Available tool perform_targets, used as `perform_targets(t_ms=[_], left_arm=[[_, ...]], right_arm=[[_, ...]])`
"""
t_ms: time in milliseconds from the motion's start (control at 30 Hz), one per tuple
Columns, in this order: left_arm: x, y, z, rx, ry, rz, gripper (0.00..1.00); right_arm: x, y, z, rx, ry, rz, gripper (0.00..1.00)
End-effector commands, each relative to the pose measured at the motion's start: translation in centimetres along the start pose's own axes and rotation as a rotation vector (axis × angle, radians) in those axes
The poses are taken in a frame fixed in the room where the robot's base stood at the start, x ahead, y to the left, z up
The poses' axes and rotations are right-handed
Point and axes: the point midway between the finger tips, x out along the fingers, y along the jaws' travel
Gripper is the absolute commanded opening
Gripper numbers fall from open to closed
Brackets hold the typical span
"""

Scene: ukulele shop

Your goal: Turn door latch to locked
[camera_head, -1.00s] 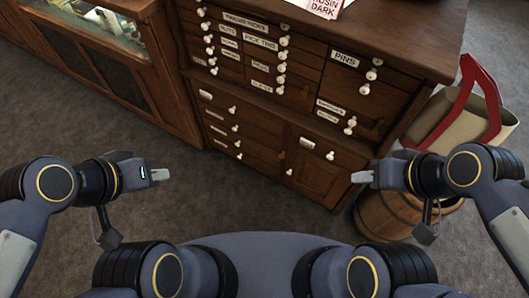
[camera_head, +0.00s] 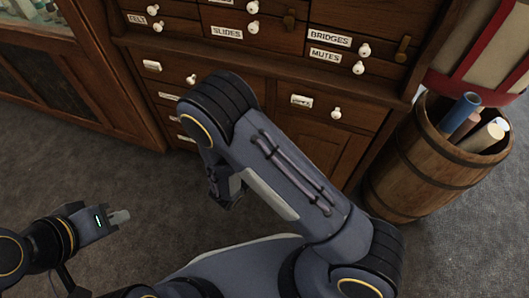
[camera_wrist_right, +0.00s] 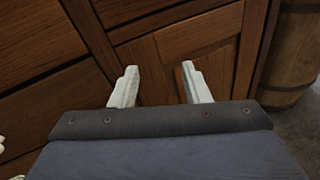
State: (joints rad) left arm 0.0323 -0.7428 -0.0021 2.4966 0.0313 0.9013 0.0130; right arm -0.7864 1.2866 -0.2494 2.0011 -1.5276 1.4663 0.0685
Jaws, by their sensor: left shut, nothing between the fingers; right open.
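The wooden cabinet has a small panelled door (camera_head: 325,148) low on its right side, partly hidden behind my right arm. I cannot make out a door latch for certain. A small upright wooden piece (camera_head: 404,48) sits on the cabinet front at the upper right; I cannot tell if it is a latch. My right gripper (camera_wrist_right: 155,78) is open and empty in the right wrist view, its pale fingers pointing at the framed door front (camera_wrist_right: 200,35). In the head view my arm hides its fingers. My left gripper (camera_head: 120,216) is shut and empty, low at the left, away from the cabinet.
Labelled drawers with white knobs (camera_head: 336,113) fill the cabinet front. A wooden barrel (camera_head: 420,165) holding rolled tubes stands close to the cabinet's right side. A glass-topped wooden case (camera_head: 70,80) stands at the left. Grey carpet (camera_head: 140,170) is free at the lower left.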

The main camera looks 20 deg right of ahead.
Motion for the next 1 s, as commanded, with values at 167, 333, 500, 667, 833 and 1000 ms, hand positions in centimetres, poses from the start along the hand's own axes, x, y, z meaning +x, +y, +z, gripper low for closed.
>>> perform_targets(t_ms=[167,333,500,667,833,1000], left_arm=[[3.0,-1.4,1.5,0.000,0.000,0.000,0.00],[3.5,-1.6,1.7,0.000,0.000,0.000,0.00],[4.0,-1.8,2.0,0.000,0.001,0.000,0.00],[4.7,-2.1,2.3,0.000,0.000,0.000,0.00],[5.1,-2.3,2.5,0.000,0.000,0.000,0.00],[5.1,-2.3,2.6,0.000,0.000,0.000,0.00]], right_arm=[[-1.7,2.2,-7.3,-0.139,-0.089,0.252,0.43],[-2.1,3.0,-8.9,-0.176,-0.112,0.330,0.43],[0.1,3.7,-8.8,-0.176,-0.113,0.328,0.43],[2.6,4.5,-8.6,-0.175,-0.112,0.327,0.43],[4.3,5.2,-8.3,-0.176,-0.112,0.328,0.43],[4.9,5.5,-8.2,-0.177,-0.110,0.329,0.43]])
